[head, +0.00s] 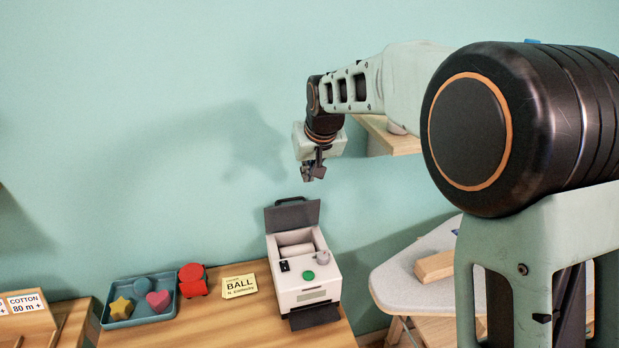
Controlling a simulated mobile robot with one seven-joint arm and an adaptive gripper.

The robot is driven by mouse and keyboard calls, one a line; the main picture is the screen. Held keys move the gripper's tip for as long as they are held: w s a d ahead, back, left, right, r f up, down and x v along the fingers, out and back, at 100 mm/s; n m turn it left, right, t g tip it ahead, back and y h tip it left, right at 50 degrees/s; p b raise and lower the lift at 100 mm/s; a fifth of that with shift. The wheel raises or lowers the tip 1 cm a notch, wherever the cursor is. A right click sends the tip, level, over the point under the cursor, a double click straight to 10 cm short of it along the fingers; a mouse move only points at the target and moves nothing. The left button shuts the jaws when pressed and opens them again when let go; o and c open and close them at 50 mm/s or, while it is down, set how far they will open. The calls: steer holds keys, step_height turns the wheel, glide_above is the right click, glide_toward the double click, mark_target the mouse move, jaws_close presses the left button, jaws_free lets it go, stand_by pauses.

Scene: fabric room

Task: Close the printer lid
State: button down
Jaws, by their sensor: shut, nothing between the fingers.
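The printer (304,278) is a white box on the wooden table, with a green button and a grey knob on top. Its dark grey lid (292,215) stands raised at the back, with a black handle at its top edge. A pale roll (296,249) shows in the open bay. My gripper (313,174) is shut and empty. It appears above the lid in the picture, apart from it; its exact depth relative to the lid is hard to tell.
Left of the printer stand a yellow BALL card (239,287), a red object (193,281) and a blue tray (121,318) with shapes. An ironing board (410,277) with a wooden block (434,267) is at right. A wooden shelf (378,135) is behind my arm.

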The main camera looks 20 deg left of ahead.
mark_target(305, 202)
steer(key=p+x, duration=0.1)
steer(key=x, duration=1)
steer(key=shift+s+f+p, duration=0.1)
steer(key=shift+s+p, duration=0.05)
steer(key=shift+p, duration=0.25)
steer(key=shift+s+d+f+b, duration=0.1)
steer(key=shift+f+b, duration=0.05)
steer(key=shift+b, duration=0.35)
